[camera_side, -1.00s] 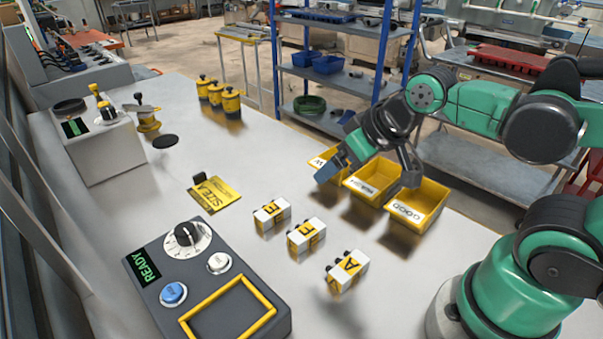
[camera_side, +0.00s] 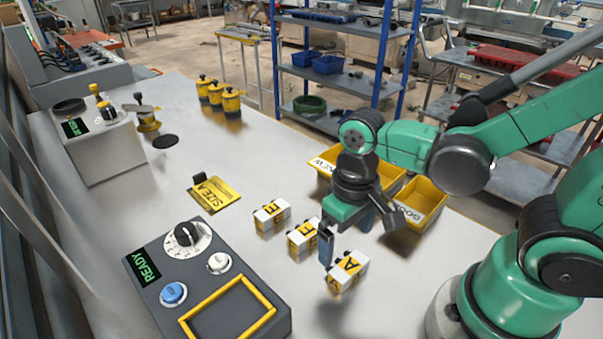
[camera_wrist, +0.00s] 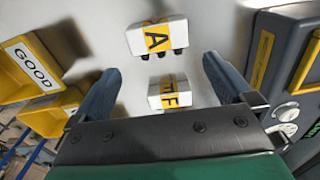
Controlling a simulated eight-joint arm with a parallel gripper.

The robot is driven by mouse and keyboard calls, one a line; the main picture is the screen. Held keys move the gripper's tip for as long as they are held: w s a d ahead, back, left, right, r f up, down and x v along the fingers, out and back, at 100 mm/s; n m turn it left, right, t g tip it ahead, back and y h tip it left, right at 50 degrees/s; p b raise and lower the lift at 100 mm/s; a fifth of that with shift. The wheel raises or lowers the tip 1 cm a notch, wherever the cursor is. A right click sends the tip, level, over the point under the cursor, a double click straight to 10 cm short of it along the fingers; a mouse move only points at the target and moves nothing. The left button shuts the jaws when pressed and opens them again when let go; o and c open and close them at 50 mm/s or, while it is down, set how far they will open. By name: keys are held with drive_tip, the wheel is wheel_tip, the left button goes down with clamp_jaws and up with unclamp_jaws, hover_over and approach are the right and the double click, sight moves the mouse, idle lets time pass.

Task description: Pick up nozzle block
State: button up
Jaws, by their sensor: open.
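Three white nozzle blocks with yellow lettered bands and black nozzles lie on the table. In the side view, the block marked A (camera_side: 347,270) is nearest the front; the middle block (camera_side: 302,238) and the back block (camera_side: 271,213) seem marked E. My gripper (camera_side: 350,236) is open and empty above the table, close to the A block and middle block; one finger partly hides the middle block's right side. In the wrist view, the A block (camera_wrist: 157,38) lies beyond and between the spread fingertips (camera_wrist: 162,68), with another block (camera_wrist: 168,94) nearer the palm.
A grey console (camera_side: 215,300) reading READY, with a yellow frame, stands at front left. A yellow SIZE A card (camera_side: 215,195) lies behind it. Yellow bins, one labelled GOOD (camera_side: 422,203), stand behind my gripper. Yellow canisters (camera_side: 231,103) stand at the far edge.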

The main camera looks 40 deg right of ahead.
sight(343, 260)
drive_tip(key=shift+f, duration=2.45)
drive_tip(key=c, duration=1.1)
drive_tip(key=shift+r, duration=0.2)
